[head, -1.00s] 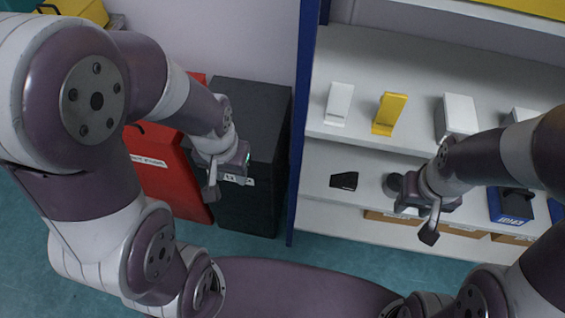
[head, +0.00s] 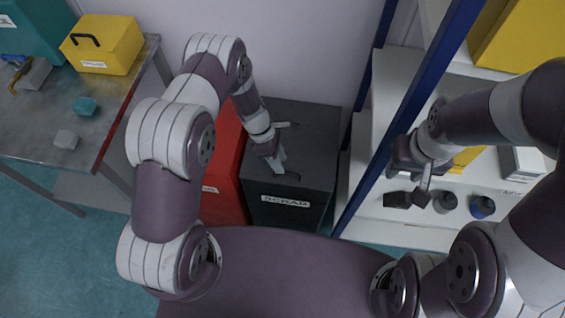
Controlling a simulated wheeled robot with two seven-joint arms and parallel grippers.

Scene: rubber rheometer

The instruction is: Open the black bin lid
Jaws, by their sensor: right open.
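The black bin (head: 318,150) stands against the back wall, with a white label reading SCRAP (head: 286,201) on its front. Its dark top looks flat and closed. My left gripper (head: 284,142) is over the bin's top, toward its left side, with its fingers apart. A small dark shape lies by the lower finger; I cannot tell whether it is a handle or a shadow, or whether the gripper touches the lid. My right gripper (head: 422,190) is open and empty in front of the shelf, far right of the bin.
A red bin (head: 228,180) stands directly left of the black bin, partly behind my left arm. A blue-posted shelf (head: 400,95) stands close on the right with small items on it. A workbench (head: 50,115) with a yellow box (head: 103,45) is at the far left.

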